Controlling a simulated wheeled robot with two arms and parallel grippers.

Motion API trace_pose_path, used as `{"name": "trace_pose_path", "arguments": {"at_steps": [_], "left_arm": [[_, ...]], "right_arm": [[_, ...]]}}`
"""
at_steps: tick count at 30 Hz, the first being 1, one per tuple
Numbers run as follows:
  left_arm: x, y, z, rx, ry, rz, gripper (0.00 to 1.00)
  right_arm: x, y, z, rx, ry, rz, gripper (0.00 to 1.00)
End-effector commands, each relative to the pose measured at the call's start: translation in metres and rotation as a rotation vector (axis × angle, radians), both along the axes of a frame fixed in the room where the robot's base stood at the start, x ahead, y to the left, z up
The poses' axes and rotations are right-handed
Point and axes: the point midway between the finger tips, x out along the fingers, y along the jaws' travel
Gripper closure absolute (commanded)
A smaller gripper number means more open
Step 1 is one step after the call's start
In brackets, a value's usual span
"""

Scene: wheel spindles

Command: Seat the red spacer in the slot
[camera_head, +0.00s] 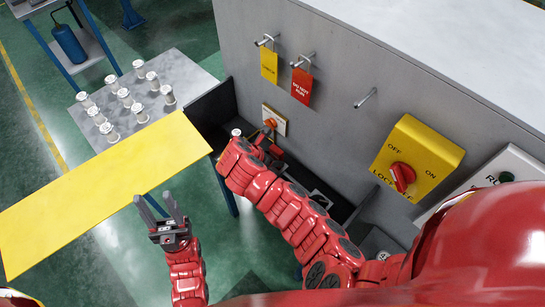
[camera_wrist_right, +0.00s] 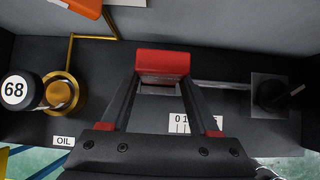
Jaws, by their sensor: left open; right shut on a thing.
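The red spacer (camera_wrist_right: 162,64) is a small red block held between the fingertips of my right gripper (camera_wrist_right: 163,82) in the right wrist view. It is over the dark floor of a black trough (camera_wrist_right: 225,65). I cannot tell whether it touches the floor. No slot can be made out clearly; a thin grey bar (camera_wrist_right: 222,85) runs right from beside the fingers. My left gripper (camera_head: 162,209) is open and empty, below the yellow panel.
In the trough, a brass ring (camera_wrist_right: 67,93) with a knob marked 68 (camera_wrist_right: 15,90) is at left and a dark square fitting (camera_wrist_right: 270,93) at right. The grey cabinet wall carries hanging tags and a yellow lockable switch (camera_head: 417,155). A yellow panel (camera_head: 100,190) lies left of my arm.

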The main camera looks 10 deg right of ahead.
Motion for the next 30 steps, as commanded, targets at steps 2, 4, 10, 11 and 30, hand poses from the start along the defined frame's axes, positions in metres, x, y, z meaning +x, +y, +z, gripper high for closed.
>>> {"name": "trace_pose_path", "arguments": {"at_steps": [2,4,10,11,30], "left_arm": [[0.0,0.0,-0.002,0.0,0.0,0.0,0.5],[0.0,0.0,-0.003,0.0,0.0,0.0,0.5],[0.0,0.0,-0.006,0.0,0.0,0.0,0.5],[0.0,0.0,-0.007,0.0,0.0,0.0,0.5],[0.0,0.0,-0.017,0.0,0.0,0.0,0.5]], "right_arm": [[0.0,0.0,-0.002,0.0,0.0,0.0,1.0],[0.0,0.0,-0.004,0.0,0.0,0.0,1.0],[0.0,0.0,-0.009,0.0,0.001,-0.001,1.0],[0.0,0.0,-0.01,0.0,0.001,-0.001,1.0],[0.0,0.0,-0.026,0.0,0.001,-0.001,1.0]]}}
